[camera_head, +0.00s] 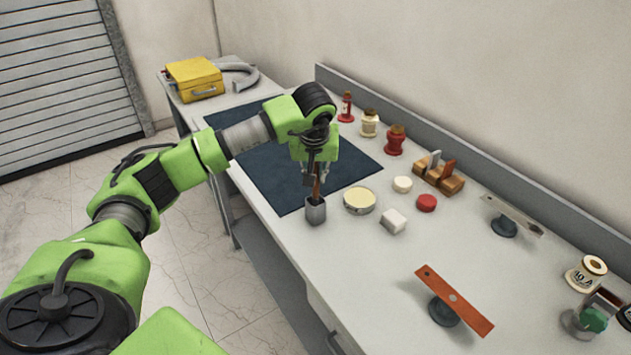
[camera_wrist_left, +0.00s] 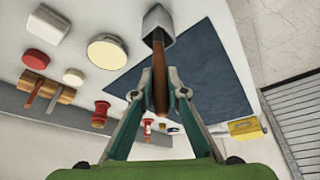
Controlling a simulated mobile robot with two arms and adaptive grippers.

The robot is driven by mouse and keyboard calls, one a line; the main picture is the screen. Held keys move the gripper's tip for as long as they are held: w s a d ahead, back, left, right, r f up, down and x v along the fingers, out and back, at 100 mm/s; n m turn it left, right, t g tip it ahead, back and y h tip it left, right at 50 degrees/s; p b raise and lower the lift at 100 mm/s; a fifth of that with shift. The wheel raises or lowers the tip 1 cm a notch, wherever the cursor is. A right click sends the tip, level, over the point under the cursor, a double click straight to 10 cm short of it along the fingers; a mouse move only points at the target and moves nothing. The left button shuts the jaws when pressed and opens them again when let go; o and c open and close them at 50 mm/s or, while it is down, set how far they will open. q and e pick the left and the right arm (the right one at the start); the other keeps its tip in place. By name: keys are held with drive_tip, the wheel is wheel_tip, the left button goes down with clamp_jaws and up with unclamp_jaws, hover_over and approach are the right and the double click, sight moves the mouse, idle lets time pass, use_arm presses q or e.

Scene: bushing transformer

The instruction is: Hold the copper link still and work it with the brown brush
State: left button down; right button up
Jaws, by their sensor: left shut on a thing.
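My left gripper (camera_head: 318,176) points down above the cup and is shut on the brush handle. In the left wrist view the handle (camera_wrist_left: 159,75) runs from the cup (camera_wrist_left: 158,22) up between the fingertips (camera_wrist_left: 160,94).
A round tin (camera_head: 359,200), white block (camera_head: 393,221) and red puck (camera_head: 427,203) lie right of the cup. A grey bar (camera_head: 515,214) rests on another stand. A spool (camera_head: 585,273) and green-and-grey items (camera_head: 594,320) stand at right. A blue mat (camera_head: 270,165) lies behind the cup.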

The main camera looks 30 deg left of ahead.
sight(316, 198)
use_arm(q)
wheel_tip(316, 198, down, 2)
drive_tip(key=shift+f+p, duration=0.15)
drive_tip(key=shift+p, duration=0.25)
drive_tip(key=shift+f, duration=0.2)
use_arm(e)
drive_tip(key=shift+a+r, duration=0.15)
drive_tip(key=shift+r, duration=0.4)
use_arm(q)
drive_tip(key=shift+f, duration=0.1)
use_arm(e)
drive_tip(key=shift+a, duration=0.1)
use_arm(q)
drive_tip(key=shift+f, duration=0.15)
drive_tip(key=c, duration=2)
unclamp_jaws()
use_arm(e)
drive_tip(key=shift+a+f, duration=0.15)
drive_tip(key=shift+a, duration=0.05)
